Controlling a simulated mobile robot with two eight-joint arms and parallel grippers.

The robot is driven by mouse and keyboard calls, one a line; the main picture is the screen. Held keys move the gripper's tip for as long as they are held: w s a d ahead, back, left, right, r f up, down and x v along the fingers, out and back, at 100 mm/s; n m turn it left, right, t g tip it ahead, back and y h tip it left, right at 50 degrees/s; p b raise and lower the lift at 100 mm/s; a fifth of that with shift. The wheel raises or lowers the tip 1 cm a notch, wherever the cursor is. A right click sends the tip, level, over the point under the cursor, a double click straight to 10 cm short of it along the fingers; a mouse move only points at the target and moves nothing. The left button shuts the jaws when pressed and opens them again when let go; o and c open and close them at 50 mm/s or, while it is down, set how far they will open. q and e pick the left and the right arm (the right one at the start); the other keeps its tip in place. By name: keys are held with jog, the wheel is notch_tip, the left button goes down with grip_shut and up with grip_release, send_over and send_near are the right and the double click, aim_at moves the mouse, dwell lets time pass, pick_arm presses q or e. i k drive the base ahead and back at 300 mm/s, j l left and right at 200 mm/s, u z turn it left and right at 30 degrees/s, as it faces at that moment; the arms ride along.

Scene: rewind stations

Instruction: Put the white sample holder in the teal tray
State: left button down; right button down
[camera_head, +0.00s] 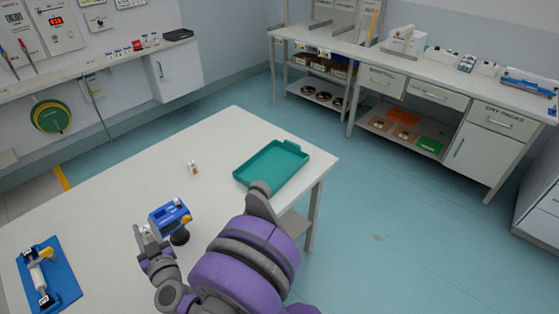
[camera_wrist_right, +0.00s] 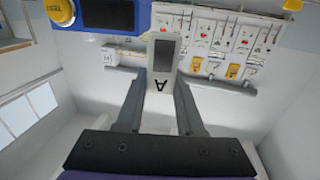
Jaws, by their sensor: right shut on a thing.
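My right gripper (camera_head: 148,238) is over the white table, beside a blue device. In the right wrist view, its two fingers (camera_wrist_right: 159,90) are shut on a white sample holder (camera_wrist_right: 160,84) with a grey window and a letter A. In the head view the holder is small and mostly hidden at the fingertips. The teal tray (camera_head: 272,164) lies at the table's far right corner, apart from the gripper, and its visible floor is empty. My left gripper is not in view.
The blue device (camera_head: 170,215) with a yellow knob stands on a dark base near the gripper. A small white item (camera_head: 193,168) stands mid-table. A blue board (camera_head: 48,277) with a syringe-like part lies at the left. The table between the device and tray is mostly clear.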

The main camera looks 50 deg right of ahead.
aim_at(288, 171)
jog(key=l+z, duration=0.1)
jog(key=z, duration=0.35)
jog(key=l+z, duration=0.1)
jog(key=z, duration=0.85)
jog(key=l+z, duration=0.15)
jog(key=z, duration=0.8)
jog(key=i+z, duration=0.15)
jog(key=z, duration=0.3)
jog(key=i+l+z, duration=0.15)
jog(key=z, duration=0.3)
jog(key=i+z, duration=0.1)
jog(key=i, duration=0.45)
jog(key=i+j+z, duration=0.1)
jog(key=i, duration=0.45)
jog(key=i+u, duration=0.1)
jog(key=u, duration=0.35)
jog(key=i+u, duration=0.15)
jog(key=u, duration=0.75)
jog(key=l+u, duration=0.1)
jog(key=u, duration=0.35)
jog(key=i+l+u, duration=0.1)
jog(key=u, duration=0.9)
jog(key=l+u, duration=0.15)
jog(key=u, duration=0.8)
